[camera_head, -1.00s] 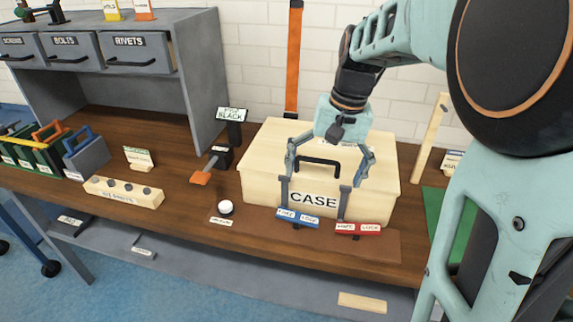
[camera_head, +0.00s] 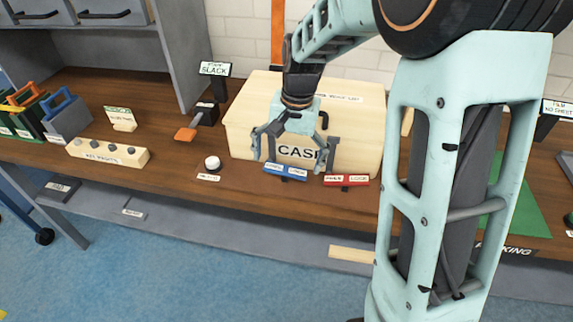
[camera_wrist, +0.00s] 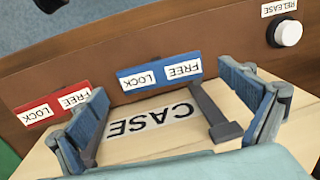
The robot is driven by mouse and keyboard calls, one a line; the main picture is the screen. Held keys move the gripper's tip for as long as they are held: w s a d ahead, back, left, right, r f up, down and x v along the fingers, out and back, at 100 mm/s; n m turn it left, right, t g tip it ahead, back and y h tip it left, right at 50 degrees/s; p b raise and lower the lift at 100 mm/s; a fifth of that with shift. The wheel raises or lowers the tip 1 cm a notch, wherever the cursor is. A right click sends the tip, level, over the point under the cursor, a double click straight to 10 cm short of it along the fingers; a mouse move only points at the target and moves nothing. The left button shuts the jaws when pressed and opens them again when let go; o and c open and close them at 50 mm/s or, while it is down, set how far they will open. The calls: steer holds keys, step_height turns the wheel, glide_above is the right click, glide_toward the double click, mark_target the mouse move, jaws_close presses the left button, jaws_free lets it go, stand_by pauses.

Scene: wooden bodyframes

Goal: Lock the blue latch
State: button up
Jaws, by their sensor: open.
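The pale wooden case (camera_head: 345,115) stands on the bench, its CASE label facing front. My gripper (camera_head: 290,164) is over the front of the case, pointing down, fingers wide apart and empty. The blue plate (camera_head: 285,172), marked FREE and LOCK, lies at the case's front edge. In the wrist view the blue plate (camera_wrist: 160,74) lies between and beyond my fingertips (camera_wrist: 160,80). A grey latch arm (camera_wrist: 208,108) ends beside its FREE label, close inside the right-hand finger; contact is unclear. The second grey arm is partly hidden by the left-hand finger.
A red FREE/LOCK plate (camera_head: 346,180) lies right of the blue one. A white round release button (camera_head: 212,162) and an orange-handled tool (camera_head: 187,133) are to the left. A green mat (camera_head: 517,205) is at right. Bench room in front of the plates is narrow.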

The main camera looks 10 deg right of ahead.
steer(key=shift+f, duration=0.5)
steer(key=shift+c, duration=0.2)
steer(key=c, duration=1.1)
steer(key=shift+s+d+y+b, duration=0.1)
steer(key=shift+y+b, duration=0.25)
steer(key=shift+y, duration=0.25)
steer(key=shift+c, duration=0.4)
steer(key=o, duration=1.2)
steer(key=shift+r, duration=0.1)
